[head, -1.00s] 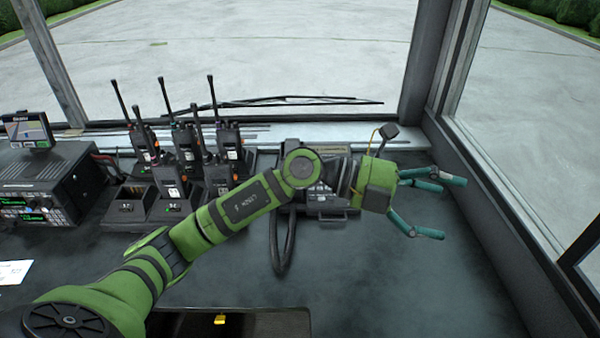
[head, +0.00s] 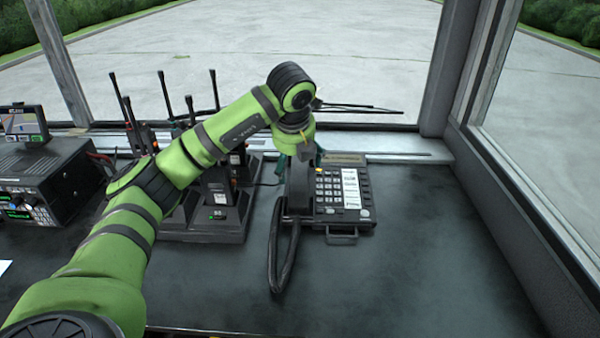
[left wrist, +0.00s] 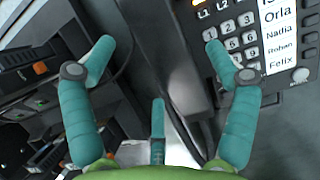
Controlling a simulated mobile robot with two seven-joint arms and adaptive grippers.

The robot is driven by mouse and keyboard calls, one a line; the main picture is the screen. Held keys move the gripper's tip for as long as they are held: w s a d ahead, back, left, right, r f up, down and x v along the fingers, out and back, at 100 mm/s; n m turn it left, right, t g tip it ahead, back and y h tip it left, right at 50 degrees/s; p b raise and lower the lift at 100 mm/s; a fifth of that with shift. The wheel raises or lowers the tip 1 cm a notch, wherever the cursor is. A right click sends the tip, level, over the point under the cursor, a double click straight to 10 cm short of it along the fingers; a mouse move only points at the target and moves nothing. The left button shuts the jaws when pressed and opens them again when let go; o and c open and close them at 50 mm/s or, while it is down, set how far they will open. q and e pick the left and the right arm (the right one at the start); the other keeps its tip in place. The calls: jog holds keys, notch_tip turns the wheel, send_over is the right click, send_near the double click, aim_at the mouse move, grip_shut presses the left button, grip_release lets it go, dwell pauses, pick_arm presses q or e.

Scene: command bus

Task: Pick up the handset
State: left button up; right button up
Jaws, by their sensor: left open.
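The desk phone (head: 345,195) has a keypad and a column of white name labels. Its dark handset (head: 299,190) lies along the left side of the phone, with the far end hidden by my left gripper. In the left wrist view the handset (left wrist: 160,40) runs between the spread teal fingers. My left gripper (head: 300,158) points down over the handset, open and empty, its fingers to either side. One finger in the left wrist view (left wrist: 158,50) overlaps the keypad edge; I cannot tell whether it touches. My right gripper is out of view.
The coiled black cord (head: 275,262) hangs in a loop in front of the phone. Several radios in chargers (head: 215,222) stand to the left. A radio unit (head: 45,180) with a small screen is further left. The desk (head: 430,250) is clear to the right.

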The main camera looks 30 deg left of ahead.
pick_arm(q)
jog(key=shift+x, duration=1.25)
jog(key=shift+f, duration=0.25)
jog(key=c, duration=1.4)
